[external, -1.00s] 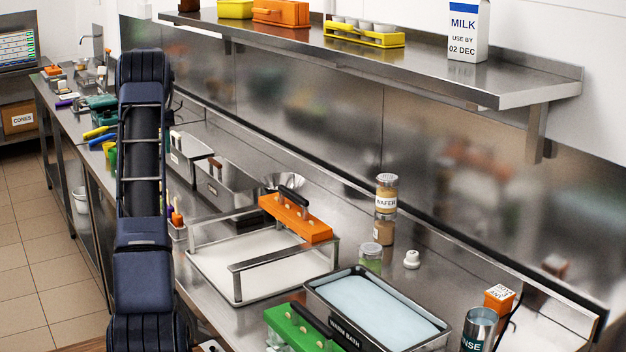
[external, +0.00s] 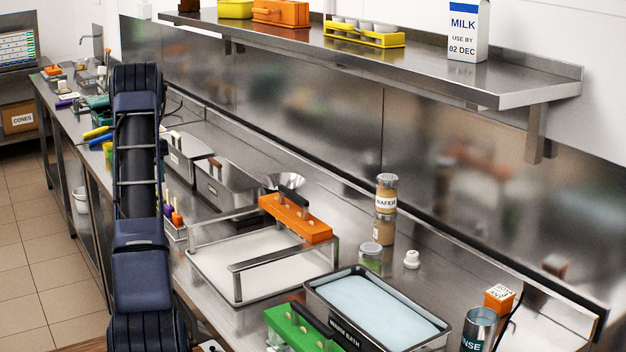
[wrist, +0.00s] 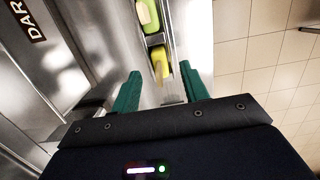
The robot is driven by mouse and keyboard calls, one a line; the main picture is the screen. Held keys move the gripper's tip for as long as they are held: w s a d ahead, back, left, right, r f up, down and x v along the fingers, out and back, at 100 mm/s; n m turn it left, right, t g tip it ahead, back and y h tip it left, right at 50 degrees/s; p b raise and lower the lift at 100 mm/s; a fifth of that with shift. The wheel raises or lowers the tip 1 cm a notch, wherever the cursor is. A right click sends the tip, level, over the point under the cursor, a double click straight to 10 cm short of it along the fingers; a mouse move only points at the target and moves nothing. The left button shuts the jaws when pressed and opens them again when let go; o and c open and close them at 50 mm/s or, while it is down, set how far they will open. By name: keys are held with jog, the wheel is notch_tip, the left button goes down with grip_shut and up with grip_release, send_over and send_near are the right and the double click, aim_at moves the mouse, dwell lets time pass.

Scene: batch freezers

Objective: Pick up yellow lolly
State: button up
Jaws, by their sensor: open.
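In the wrist view a yellow piece (wrist: 160,62), which looks like the yellow lolly, lies in a narrow metal holder. A paler yellow-green piece (wrist: 147,15) is just beyond it. My gripper (wrist: 161,76) has its two green fingers apart, with nothing between them that I can make out. The yellow piece shows just ahead of the gap between the fingertips; I cannot tell how far below them it is. In the external view my arm hides the gripper. A small rack with purple and orange sticks (external: 176,218) shows just right of the arm.
A steel container labelled "DAR..." (wrist: 35,22) is at the left of the wrist view, tiled floor (wrist: 265,55) at the right. In the external view, lidded steel bins (external: 228,184), a white tray (external: 207,284) and an orange block (external: 295,218) stand right of my arm.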

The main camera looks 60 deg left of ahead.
jog(key=shift+w+d+f, duration=0.1)
jog(key=shift+d+f, duration=0.1)
jog(key=shift+f, duration=1.35)
grip_shut()
jog(key=shift+r, duration=0.1)
